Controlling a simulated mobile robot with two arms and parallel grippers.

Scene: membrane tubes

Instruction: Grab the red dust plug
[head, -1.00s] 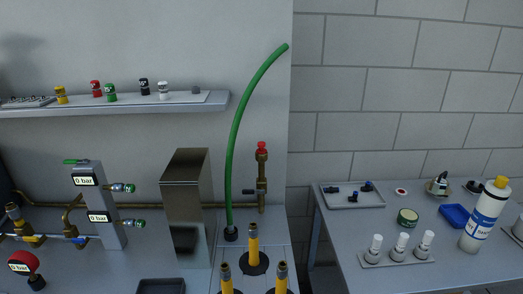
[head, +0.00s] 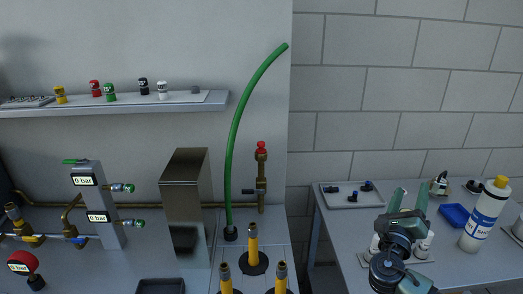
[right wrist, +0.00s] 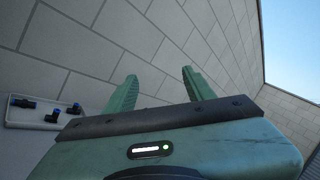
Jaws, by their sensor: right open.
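A small red plug (head: 262,146) sits on top of a vertical brass pipe (head: 261,172) with a valve, in the middle of the head view. Another red piece, a ribbed cap (head: 95,88), stands on the wall shelf at the left. My right gripper (head: 409,199) is over the right-hand table, with its fingers pointing up and apart. It is open and empty, well to the right of and lower than the brass pipe. The right wrist view shows the two green fingers (right wrist: 160,88) apart against the block wall, with no red item in sight. My left gripper is not in view.
A green hose (head: 236,130) arches left of the brass pipe. A metal box (head: 187,200) and several yellow-bodied posts (head: 253,243) stand nearby. Right table: a tray of blue-black fittings (head: 352,199), a blue dish (head: 455,215), a white bottle (head: 485,215). Space above this table is clear.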

